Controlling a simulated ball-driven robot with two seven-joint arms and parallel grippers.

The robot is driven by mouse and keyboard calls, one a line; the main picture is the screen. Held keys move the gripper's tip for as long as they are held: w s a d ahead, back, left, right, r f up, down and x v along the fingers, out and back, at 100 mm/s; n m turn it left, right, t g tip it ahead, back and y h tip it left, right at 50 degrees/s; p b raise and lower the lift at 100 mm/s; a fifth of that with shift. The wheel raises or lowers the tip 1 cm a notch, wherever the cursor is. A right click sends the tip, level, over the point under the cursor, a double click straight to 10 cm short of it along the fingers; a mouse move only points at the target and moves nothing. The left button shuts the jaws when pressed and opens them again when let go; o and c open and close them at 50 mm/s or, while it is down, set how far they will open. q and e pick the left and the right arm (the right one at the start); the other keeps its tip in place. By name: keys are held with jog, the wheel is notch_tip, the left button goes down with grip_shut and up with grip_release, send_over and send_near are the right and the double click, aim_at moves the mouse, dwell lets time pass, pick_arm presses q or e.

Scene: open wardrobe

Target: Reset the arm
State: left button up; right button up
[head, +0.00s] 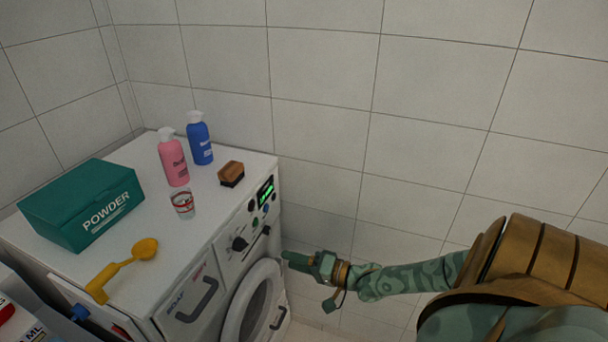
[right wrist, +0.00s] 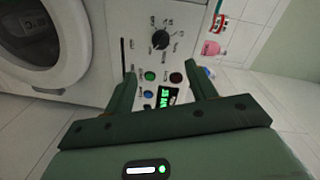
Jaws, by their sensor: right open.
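My right arm comes in from the right in the head view, and its green gripper (head: 298,261) is in front of the washing machine's right front edge. In the right wrist view the two fingers of the right gripper (right wrist: 163,95) are spread apart with nothing between them. Behind them is the control panel (right wrist: 160,62) of the washing machine (head: 226,268), with a dark knob, buttons and a lit green display. I cannot tell whether a fingertip touches the panel. My left gripper is not in view.
The round door (head: 252,306) looks shut. A tiled wall (head: 430,110) stands behind.

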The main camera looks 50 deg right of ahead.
jog(key=shift+v, duration=1.15)
